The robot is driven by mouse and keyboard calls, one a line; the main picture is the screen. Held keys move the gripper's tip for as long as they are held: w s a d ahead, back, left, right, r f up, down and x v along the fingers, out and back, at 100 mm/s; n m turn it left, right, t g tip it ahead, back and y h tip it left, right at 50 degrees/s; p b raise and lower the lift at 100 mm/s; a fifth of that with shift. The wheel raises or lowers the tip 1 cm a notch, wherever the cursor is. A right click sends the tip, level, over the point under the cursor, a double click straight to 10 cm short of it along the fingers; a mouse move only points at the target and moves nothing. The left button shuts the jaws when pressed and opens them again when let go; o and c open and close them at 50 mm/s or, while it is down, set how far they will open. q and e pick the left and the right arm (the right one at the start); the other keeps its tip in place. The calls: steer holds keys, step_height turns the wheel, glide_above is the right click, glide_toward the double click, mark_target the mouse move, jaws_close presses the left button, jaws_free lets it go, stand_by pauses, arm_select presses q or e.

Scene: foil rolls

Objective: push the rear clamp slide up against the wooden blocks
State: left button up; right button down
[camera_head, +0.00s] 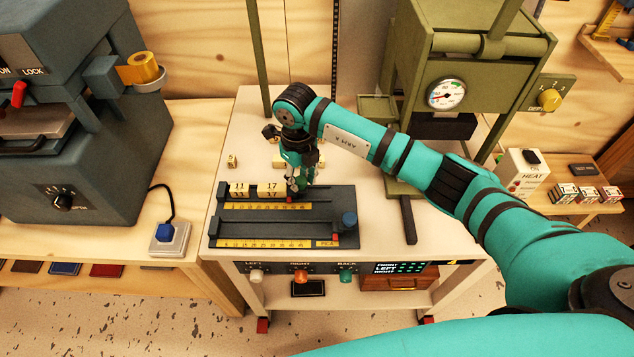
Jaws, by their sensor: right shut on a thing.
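The dark clamp fixture (283,216) lies on the pale bench and has two rails with yellow number scales. On the rear rail, wooden blocks marked 11 (239,189) and 17 (269,190) stand in a row, with a small gap between them. My right gripper (297,187) reaches down just right of the 17 block, shut on the rear clamp slide (290,199), whose red mark shows below the fingers. The fingers hide most of the slide, so I cannot tell whether it touches the block. My left gripper is out of view.
Loose wooden blocks (232,160) lie behind the fixture. A green press with a gauge (446,94) stands behind right, a grey machine (70,130) at left.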

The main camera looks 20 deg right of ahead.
mark_target(289, 189)
steer(key=a, duration=0.1)
steer(key=w+a+b, duration=0.1)
steer(key=a, duration=0.1)
steer(key=shift+a, duration=0.2)
steer(key=c, duration=1)
jaws_free()
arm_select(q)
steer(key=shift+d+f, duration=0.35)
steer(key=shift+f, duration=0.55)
arm_select(e)
step_height(289, 189, up, 12)
steer(key=shift+r, duration=0.1)
